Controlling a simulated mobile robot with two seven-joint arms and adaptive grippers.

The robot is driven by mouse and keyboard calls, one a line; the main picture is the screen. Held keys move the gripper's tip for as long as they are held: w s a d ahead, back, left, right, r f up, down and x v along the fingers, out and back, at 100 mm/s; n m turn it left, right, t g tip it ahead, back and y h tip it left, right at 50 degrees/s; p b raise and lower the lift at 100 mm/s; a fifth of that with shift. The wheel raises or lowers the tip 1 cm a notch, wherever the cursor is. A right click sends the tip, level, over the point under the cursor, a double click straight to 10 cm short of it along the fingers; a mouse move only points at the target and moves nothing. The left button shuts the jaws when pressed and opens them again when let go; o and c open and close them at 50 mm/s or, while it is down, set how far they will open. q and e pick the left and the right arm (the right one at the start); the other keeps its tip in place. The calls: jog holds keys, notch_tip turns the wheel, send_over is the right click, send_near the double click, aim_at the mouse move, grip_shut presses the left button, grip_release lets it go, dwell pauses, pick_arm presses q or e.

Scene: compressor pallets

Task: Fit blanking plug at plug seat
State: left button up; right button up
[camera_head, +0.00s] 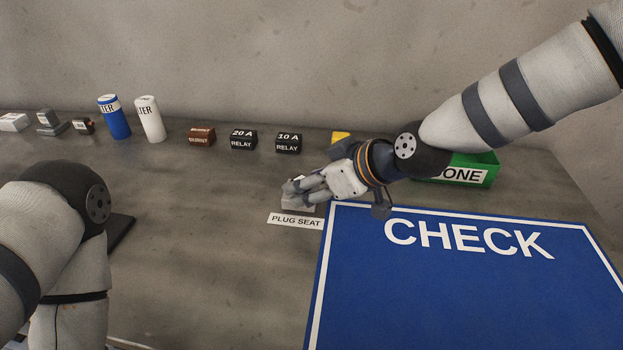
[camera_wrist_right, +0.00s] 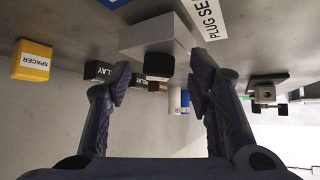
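The plug seat is a small grey block (camera_head: 298,207) behind the PLUG SEAT label (camera_head: 295,220); my right gripper covers much of it. In the right wrist view, which looks upside down, the grey block (camera_wrist_right: 150,35) is at the top. A black blanking plug (camera_wrist_right: 159,66) shows against it, apparently on its upper face; I cannot tell how deep it sits. My right gripper (camera_head: 308,190) is at the block. Its fingers (camera_wrist_right: 160,76) stand apart, with a visible gap on each side of the plug. My left gripper is out of view.
The blue CHECK mat (camera_head: 470,290) lies right of the seat, with a green bin (camera_head: 484,170) behind it. A yellow spacer (camera_head: 340,136), black relays (camera_head: 289,143) (camera_head: 243,140), a brown block (camera_head: 200,136) and white and blue cylinders (camera_head: 150,120) (camera_head: 114,118) stand along the back.

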jog(key=v, duration=1.2)
jog(key=shift+f, duration=0.1)
